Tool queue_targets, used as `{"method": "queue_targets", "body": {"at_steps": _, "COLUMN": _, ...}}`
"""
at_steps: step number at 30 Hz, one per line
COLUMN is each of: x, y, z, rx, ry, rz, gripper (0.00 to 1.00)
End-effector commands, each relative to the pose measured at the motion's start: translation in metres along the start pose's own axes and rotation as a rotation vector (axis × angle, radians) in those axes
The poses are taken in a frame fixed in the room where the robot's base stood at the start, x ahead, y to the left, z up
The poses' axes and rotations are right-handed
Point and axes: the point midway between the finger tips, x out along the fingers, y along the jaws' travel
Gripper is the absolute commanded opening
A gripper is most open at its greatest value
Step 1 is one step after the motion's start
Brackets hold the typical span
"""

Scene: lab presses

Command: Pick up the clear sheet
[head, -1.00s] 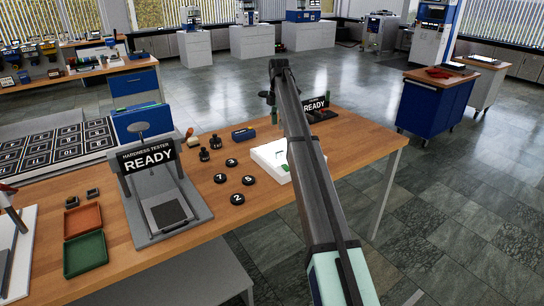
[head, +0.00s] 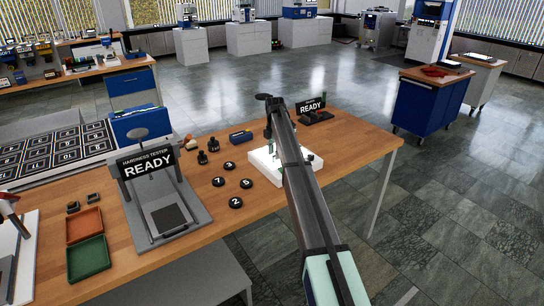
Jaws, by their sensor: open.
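My gripper (head: 270,148) shows only in part, beside the left side of my arm, as a small dark and green end. It is open, pointing down over the far part of a white block or tray (head: 262,168) on the wooden bench. My arm hides the middle of that white tray. I cannot make out the clear sheet in this view. Whether the gripper touches the tray is too small to tell.
A hardness tester (head: 147,165) with a READY sign stands to the left. Numbered black discs (head: 235,202) and a blue box (head: 240,137) lie nearer the tray. A second READY sign (head: 311,106) stands behind. Orange (head: 84,226) and green (head: 88,259) trays are at far left.

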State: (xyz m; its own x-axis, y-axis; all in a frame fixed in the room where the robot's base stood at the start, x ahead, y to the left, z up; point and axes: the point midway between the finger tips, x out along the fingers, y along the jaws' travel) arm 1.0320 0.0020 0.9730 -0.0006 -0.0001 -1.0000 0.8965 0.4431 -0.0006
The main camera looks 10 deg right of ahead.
Motion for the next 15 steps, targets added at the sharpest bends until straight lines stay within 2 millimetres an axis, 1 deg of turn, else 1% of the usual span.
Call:
{"method": "queue_targets", "body": {"at_steps": 3, "x": 0.015, "y": 0.001, "z": 0.0, "rx": 0.0, "ry": 0.001, "rz": -0.001, "gripper": 0.44}}
{"method": "queue_targets", "body": {"at_steps": 6, "x": 0.024, "y": 0.001, "z": 0.0, "rx": 0.0, "ry": 0.0, "rz": 0.0, "gripper": 0.44}}
{"method": "queue_targets", "body": {"at_steps": 13, "x": 0.028, "y": 0.001, "z": 0.0, "rx": 0.0, "ry": -0.001, "rz": 0.001, "gripper": 0.44}}
{"method": "queue_targets", "body": {"at_steps": 14, "x": 0.028, "y": 0.001, "z": 0.0, "rx": 0.0, "ry": -0.001, "rz": 0.001, "gripper": 0.4}}
{"method": "queue_targets", "body": {"at_steps": 15, "x": 0.028, "y": 0.001, "z": 0.0, "rx": 0.0, "ry": 0.0, "rz": 0.001, "gripper": 0.26}}
